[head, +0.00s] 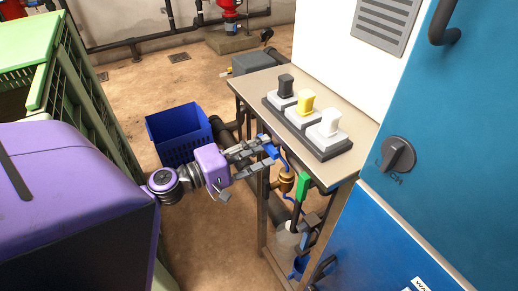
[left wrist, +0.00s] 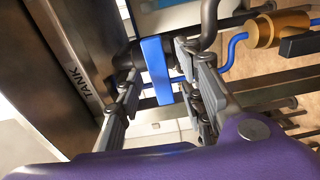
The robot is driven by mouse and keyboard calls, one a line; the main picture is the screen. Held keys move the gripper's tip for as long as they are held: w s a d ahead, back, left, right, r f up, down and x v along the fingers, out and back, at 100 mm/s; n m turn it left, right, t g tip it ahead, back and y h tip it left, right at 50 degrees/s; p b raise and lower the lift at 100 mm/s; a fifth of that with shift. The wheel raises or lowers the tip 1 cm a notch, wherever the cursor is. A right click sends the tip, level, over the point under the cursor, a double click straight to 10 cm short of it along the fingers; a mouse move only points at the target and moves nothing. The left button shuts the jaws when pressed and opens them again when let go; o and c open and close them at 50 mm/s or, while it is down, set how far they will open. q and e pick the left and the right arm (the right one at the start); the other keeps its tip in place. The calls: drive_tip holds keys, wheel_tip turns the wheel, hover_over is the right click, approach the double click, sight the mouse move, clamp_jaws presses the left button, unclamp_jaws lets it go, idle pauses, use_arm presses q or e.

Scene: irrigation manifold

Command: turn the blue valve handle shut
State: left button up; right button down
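The blue valve handle (head: 271,150) is a flat blue lever at the pipework under the bench's left edge. In the left wrist view the blue handle (left wrist: 157,70) stands between my two fingers. My left gripper (head: 254,152) reaches it from the left. Its fingers, in the left wrist view (left wrist: 160,95), are parted on both sides of the handle, and a gap seems to show on each side, so it looks open around the handle. My right gripper is in neither view.
A green handle (head: 303,186) and a brass fitting (head: 287,181) are close on the right. The bench top (head: 258,84) carries a block with black, yellow and white switches (head: 305,103). A blue crate (head: 180,135) stands behind my gripper. A blue cabinet (head: 440,130) bounds the right.

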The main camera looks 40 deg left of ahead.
use_arm(q)
drive_tip(key=v, duration=1.2)
idle(0.5)
